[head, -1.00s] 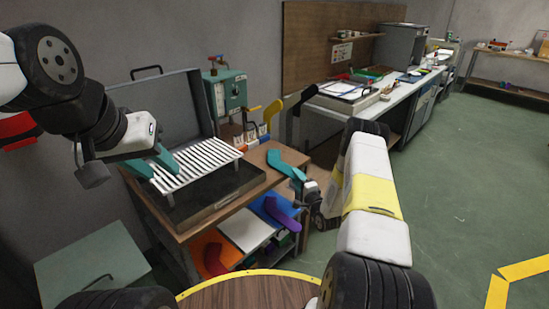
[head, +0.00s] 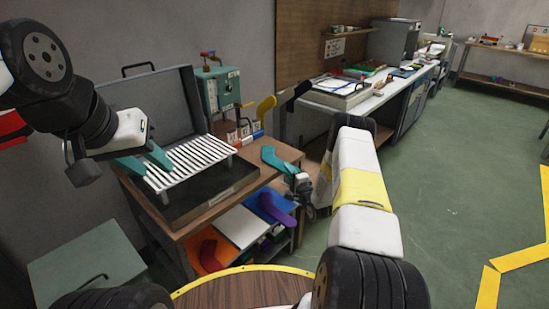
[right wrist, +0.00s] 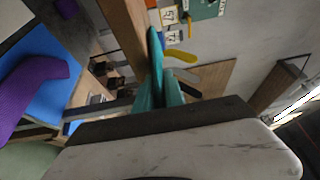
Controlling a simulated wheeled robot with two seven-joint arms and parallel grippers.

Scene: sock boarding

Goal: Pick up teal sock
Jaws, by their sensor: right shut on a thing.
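The teal sock (head: 275,157) is at the right end of the wooden bench top, its bent shape seen from above. My right gripper (head: 293,173) is at the sock's near end, at the bench's front right edge, and is shut on it. In the right wrist view, the teal fingers (right wrist: 160,92) are close together, with the similarly teal sock (right wrist: 154,45) edge-on beyond them. I cannot tell whether the sock touches the bench. My left gripper (head: 152,168) is open and empty, over the white slatted rack.
Yellow (head: 265,106) and black (head: 296,93) sock shapes stand behind. Below are coloured trays with purple (head: 278,208) and red (head: 209,256) socks. Green floor is open at right.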

